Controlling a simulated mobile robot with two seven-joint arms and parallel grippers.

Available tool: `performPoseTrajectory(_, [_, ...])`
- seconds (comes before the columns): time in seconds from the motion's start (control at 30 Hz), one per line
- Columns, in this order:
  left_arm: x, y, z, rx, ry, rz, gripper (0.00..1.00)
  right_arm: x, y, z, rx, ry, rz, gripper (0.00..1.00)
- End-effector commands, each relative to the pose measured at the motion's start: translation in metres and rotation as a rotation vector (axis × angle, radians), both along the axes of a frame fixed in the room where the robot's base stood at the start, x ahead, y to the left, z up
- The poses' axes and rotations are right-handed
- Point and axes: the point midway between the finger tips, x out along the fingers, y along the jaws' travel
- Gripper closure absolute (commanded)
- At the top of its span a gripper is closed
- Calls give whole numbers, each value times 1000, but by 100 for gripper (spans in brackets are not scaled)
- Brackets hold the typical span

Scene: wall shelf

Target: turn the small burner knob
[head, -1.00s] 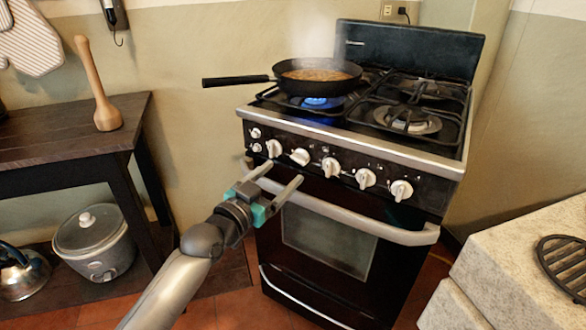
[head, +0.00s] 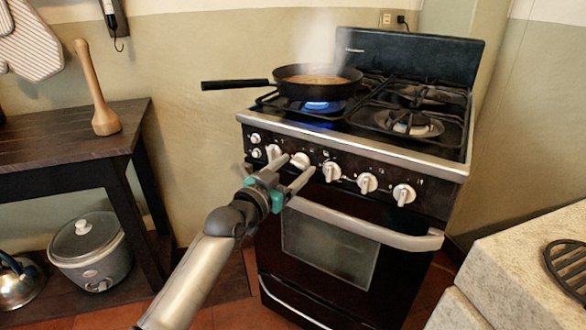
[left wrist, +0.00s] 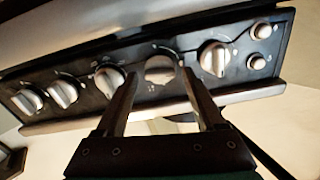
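The stove's control panel has a row of white knobs in the head view, with two small round buttons at its left end. My left gripper (head: 297,166) is open in front of the second large knob (head: 300,159) from the left. In the left wrist view, that knob (left wrist: 159,70) shows between the two finger tips, one on each side. I cannot tell whether the fingers touch it. The leftmost large knob (head: 273,152) is just left of the fingers. No label shows which knob is for the small burner. My right gripper is not in view.
A black pan (head: 318,82) steams over a lit blue flame, its handle pointing left. The oven door handle (head: 370,226) runs below the knobs. A dark wooden table (head: 60,150) stands left, a stone counter (head: 530,250) right.

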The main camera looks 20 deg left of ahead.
Motion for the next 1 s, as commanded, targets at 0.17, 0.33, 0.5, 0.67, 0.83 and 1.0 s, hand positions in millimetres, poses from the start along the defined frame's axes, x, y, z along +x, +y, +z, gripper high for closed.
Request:
performPoseTrajectory(0.17, [0,0,0,0,0,0,50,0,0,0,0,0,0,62])
performPoseTrajectory(0.33, [0,0,0,0,0,0,70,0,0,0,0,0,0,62])
performPoseTrajectory(0.5, [0,0,0,0,0,0,89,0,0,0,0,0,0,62])
performPoseTrajectory(0.67, [0,0,0,0,0,0,100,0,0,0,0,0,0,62])
performPoseTrajectory(0.83, [0,0,0,-7,3,0,100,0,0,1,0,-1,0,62])
performPoseTrajectory(1.0, [0,0,1,-50,16,0,100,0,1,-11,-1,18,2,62])
